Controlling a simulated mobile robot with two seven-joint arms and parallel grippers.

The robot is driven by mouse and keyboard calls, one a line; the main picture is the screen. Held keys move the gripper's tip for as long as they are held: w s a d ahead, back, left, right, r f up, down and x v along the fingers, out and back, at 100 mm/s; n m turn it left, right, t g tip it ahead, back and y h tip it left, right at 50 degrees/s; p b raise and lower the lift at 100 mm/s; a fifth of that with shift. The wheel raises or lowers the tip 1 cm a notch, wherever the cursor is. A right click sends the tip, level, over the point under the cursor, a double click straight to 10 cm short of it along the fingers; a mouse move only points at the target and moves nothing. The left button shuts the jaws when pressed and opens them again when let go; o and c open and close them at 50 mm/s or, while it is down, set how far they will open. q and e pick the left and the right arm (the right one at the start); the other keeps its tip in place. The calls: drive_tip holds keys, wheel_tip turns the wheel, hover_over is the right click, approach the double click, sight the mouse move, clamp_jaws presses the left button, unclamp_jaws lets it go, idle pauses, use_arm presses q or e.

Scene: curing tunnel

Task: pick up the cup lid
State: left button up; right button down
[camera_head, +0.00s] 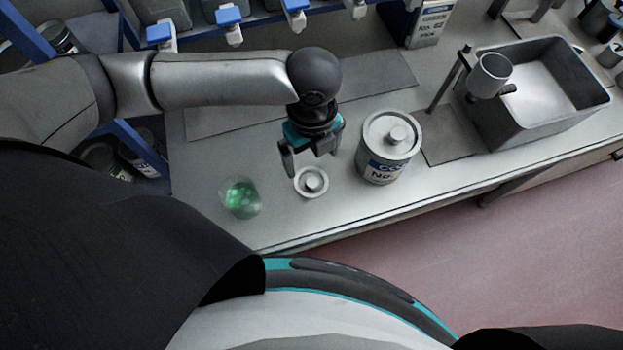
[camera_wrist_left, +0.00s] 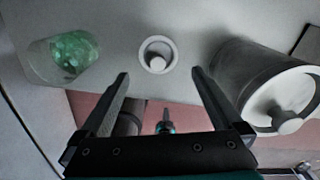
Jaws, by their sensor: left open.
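The cup lid (camera_head: 311,182) is a small pale disc with a round knob, lying flat on the grey bench. My left gripper (camera_head: 305,165) is open and empty just above and behind it in the head view. In the left wrist view, the lid (camera_wrist_left: 157,55) lies ahead of the two spread fingers (camera_wrist_left: 160,78), roughly centred between them and not touched. A clear cup with green contents (camera_head: 241,198) stands to the left of the lid. It also shows in the left wrist view (camera_wrist_left: 65,58).
A large labelled canister (camera_head: 389,147) with a knobbed lid stands close to the right of the cup lid. A grey basin (camera_head: 543,90) is farther right. The bench's front edge lies near the lid. Blue-handled dispensers (camera_head: 229,22) hang at the back.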

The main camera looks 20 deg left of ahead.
sight(310, 177)
use_arm(q)
wheel_tip(310, 177, down, 9)
drive_tip(key=shift+a+f+b, duration=0.1)
drive_tip(key=shift+b, duration=0.55)
drive_tip(key=shift+c, duration=0.2)
drive_tip(key=c, duration=1)
drive_tip(key=shift+o, duration=0.2)
drive_tip(key=shift+r, duration=0.25)
